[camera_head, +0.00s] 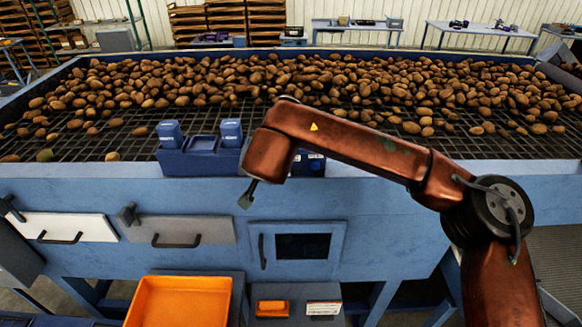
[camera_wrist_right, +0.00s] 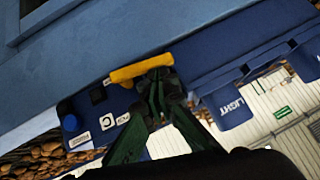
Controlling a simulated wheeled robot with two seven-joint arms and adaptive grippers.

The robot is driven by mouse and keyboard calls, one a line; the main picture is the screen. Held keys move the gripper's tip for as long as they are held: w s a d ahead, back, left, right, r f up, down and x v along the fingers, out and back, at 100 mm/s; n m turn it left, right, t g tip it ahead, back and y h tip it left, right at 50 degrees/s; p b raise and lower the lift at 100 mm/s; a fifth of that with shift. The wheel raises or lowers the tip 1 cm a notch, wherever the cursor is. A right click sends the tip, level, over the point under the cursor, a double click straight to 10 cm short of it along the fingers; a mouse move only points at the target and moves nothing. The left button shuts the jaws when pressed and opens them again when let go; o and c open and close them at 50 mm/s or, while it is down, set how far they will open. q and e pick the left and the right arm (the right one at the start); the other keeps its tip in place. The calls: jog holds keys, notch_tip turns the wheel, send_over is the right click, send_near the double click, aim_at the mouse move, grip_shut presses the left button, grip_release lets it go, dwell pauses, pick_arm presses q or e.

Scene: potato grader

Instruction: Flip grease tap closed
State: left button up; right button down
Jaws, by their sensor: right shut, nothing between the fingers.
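A yellow lever handle (camera_wrist_right: 142,68), which looks like the grease tap's, shows in the right wrist view against the blue machine, beside a dark blue box with buttons (camera_wrist_right: 100,119). It lies nearly straight across the picture, slightly tilted. The green fingers of my right gripper (camera_wrist_right: 158,80) are shut, with their tips right at the handle's right half; I cannot tell whether they touch. In the head view my right gripper (camera_head: 247,195) points down in front of the blue front panel, and the lever does not show there. My left gripper is not in view.
The grader bed (camera_head: 120,142) behind holds many potatoes. Blue bins (camera_head: 202,157) stand on its front edge, partly behind my right arm. Below are drawers (camera_head: 180,231), a small windowed door (camera_head: 262,250), an orange tray (camera_head: 180,305) and a low shelf with an orange item (camera_head: 272,308).

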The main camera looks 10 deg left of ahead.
jog(key=shift+a+f, duration=0.1)
dwell(0.3)
dwell(0.3)
jog(key=w+r+b+v, duration=0.1)
jog(key=r+v, duration=0.1)
jog(key=v, duration=1.1)
jog(key=shift+w+a, duration=0.4)
jog(key=shift+w, duration=0.05)
